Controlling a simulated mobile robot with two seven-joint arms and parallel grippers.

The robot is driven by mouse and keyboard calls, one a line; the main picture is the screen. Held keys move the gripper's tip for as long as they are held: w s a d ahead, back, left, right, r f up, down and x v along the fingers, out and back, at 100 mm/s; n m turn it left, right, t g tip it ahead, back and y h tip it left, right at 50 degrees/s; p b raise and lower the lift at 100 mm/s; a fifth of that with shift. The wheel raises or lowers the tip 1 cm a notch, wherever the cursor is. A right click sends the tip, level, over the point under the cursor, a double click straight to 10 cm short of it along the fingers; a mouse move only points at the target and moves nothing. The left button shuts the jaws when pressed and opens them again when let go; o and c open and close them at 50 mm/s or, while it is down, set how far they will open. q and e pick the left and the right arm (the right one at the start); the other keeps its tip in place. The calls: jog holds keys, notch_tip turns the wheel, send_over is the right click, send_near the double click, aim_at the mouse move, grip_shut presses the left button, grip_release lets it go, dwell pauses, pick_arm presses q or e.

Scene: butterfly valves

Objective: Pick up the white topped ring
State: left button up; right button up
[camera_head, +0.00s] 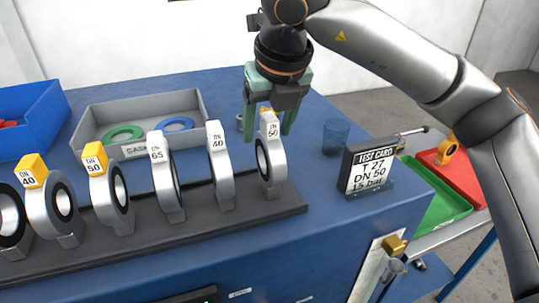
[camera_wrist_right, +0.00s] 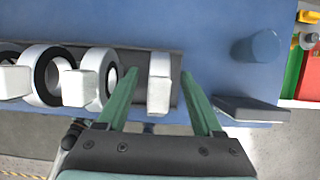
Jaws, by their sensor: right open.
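Several grey metal rings with dark inner liners stand upright in a row on a dark rack (camera_head: 150,232). The white-topped ones are a DN 65 ring (camera_head: 166,185), a DN 40 ring (camera_head: 219,175) and, at the right end, a DN 50 ring (camera_head: 272,168). My right gripper (camera_head: 268,134) points down over the DN 50 ring, open, with one finger on each side of its white top. In the right wrist view, that white top (camera_wrist_right: 159,94) lies between the green fingers (camera_wrist_right: 158,75), with visible gaps. My left gripper is not in view.
Yellow-topped rings (camera_head: 107,188) stand farther left. A grey tray (camera_head: 205,108) with green and blue gaskets lies behind the rack. A blue cup (camera_head: 335,136) and a test card stand (camera_head: 369,167) are to the right. A blue bin (camera_head: 32,125) is at left.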

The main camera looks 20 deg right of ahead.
jog(key=shift+w+f, duration=0.2)
jog(key=shift+f, duration=0.35)
grip_shut()
jog(key=shift+r, duration=0.1)
dwell(0.9)
